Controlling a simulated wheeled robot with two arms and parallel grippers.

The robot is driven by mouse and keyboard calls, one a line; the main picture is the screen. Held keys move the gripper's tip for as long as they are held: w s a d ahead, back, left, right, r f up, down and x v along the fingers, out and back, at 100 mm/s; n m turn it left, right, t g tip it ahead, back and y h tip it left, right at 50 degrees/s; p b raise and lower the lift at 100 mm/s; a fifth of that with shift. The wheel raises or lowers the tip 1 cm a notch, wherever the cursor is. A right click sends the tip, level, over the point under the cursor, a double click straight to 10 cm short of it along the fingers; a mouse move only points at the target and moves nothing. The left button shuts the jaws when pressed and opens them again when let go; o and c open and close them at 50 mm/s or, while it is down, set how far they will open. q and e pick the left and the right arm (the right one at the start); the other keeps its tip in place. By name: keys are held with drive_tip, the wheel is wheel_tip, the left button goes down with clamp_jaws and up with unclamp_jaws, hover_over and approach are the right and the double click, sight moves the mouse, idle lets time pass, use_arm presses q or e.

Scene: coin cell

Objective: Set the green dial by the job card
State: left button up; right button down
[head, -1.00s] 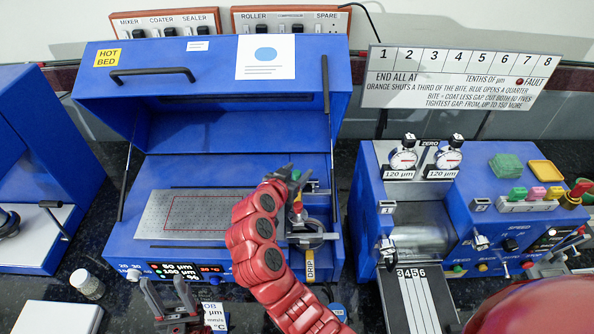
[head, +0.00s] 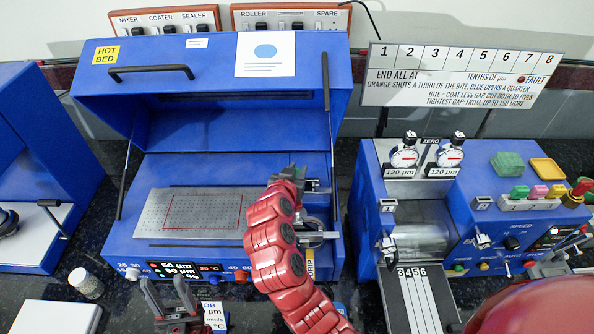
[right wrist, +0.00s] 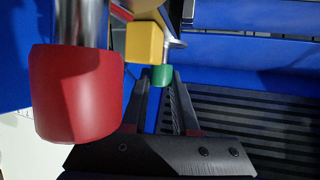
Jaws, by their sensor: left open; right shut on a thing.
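The green dial (right wrist: 162,75) shows in the right wrist view between the fingertips of my right gripper (right wrist: 162,88), which is shut on it. In the head view my right gripper (head: 289,175) is at the right side of the hot bed (head: 240,260), and my red arm hides most of the dial. The job card (head: 214,316) stands at the front of the counter, partly hidden behind my left gripper (head: 170,288). Its small print is hard to read. My left gripper is open and empty.
A yellow block (right wrist: 144,42) and a large red knob (right wrist: 75,95) are close beside my right gripper. The hot bed's lid (head: 215,75) is raised. The roller machine (head: 480,200) stands to the right. A small jar (head: 86,284) stands at the left.

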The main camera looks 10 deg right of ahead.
drive_tip(key=shift+d+n+y, duration=0.1)
drive_tip(key=shift+n+y, duration=0.3)
drive_tip(key=n+t+y, duration=0.1)
drive_tip(key=n+y, duration=0.1)
drive_tip(key=y, duration=0.1)
drive_tip(key=shift+d+r+n+p, duration=0.1)
drive_tip(key=shift+n+p, duration=0.2)
drive_tip(key=shift+p, duration=0.1)
drive_tip(key=shift+n+y, duration=0.8)
drive_tip(key=shift+y, duration=0.2)
drive_tip(key=shift+a+n+y+b, duration=0.25)
drive_tip(key=shift+n+y+b, duration=0.3)
drive_tip(key=shift+n+y, duration=0.9)
drive_tip(key=shift+y, duration=0.25)
drive_tip(key=c, duration=0.7)
unclamp_jaws()
drive_tip(key=shift+s, duration=0.1)
